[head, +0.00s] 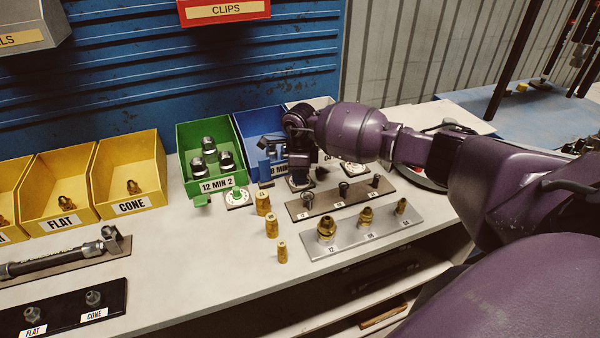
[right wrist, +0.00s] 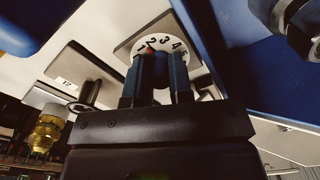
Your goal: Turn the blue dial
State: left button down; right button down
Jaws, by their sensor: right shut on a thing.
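My right gripper (head: 286,168) reaches down at the back of the bench, in front of the blue bin (head: 252,124). In the right wrist view its two fingers (right wrist: 160,72) are shut on the blue dial (right wrist: 160,58), one on each side. The dial's white plate (right wrist: 130,50) carries black numbers around the knob, and a red mark shows near the fingertips. The fingers hide much of the knob, so its exact setting is unclear. In the head view the gripper covers the dial. My left gripper is not in view.
A green bin (head: 207,190) with fittings and a green dial (head: 237,195) stand to the left. Another white dial plate (head: 353,170) lies to the right. Brass fittings (head: 271,225) and two fitting racks (head: 362,236) stand in front.

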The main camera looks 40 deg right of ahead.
jog(key=shift+m, duration=1.2)
jog(key=c, duration=1)
grip_release()
jog(key=shift+c, duration=0.2)
notch_tip(320, 180, up, 11)
jog(key=shift+f, duration=0.15)
